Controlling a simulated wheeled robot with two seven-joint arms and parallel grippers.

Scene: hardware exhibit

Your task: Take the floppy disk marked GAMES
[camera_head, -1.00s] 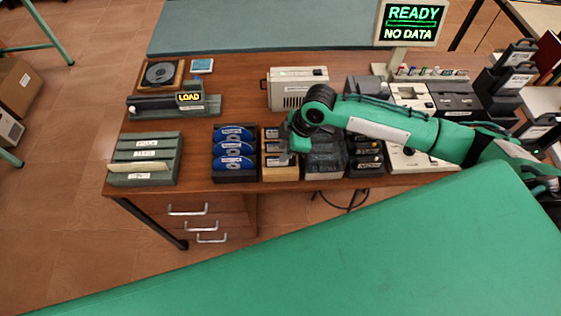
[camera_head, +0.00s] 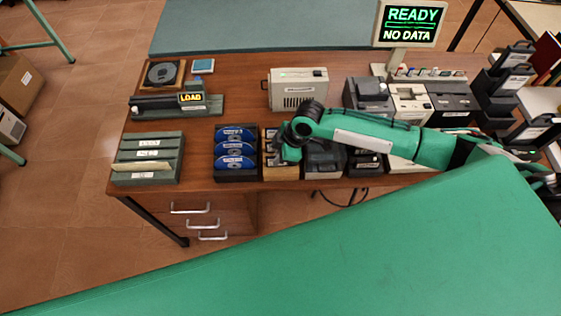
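No label reading GAMES is legible in the head view, so I cannot tell which item is that floppy disk. A wooden rack (camera_head: 280,173) at the desk's front edge holds small labelled items, partly hidden by my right gripper. My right gripper (camera_head: 289,154) points down over the right side of this rack, next to a dark rack (camera_head: 323,165). Its fingertips are too small and hidden to tell whether it is open, or whether it touches anything. My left gripper is not in view.
A rack of blue discs (camera_head: 235,163) stands left of the wooden rack. A green slotted rack (camera_head: 147,158) is at the far left. Behind are a LOAD device (camera_head: 178,105), a beige box (camera_head: 297,90) and a READY / NO DATA screen (camera_head: 410,24). Bare desk lies mid-left.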

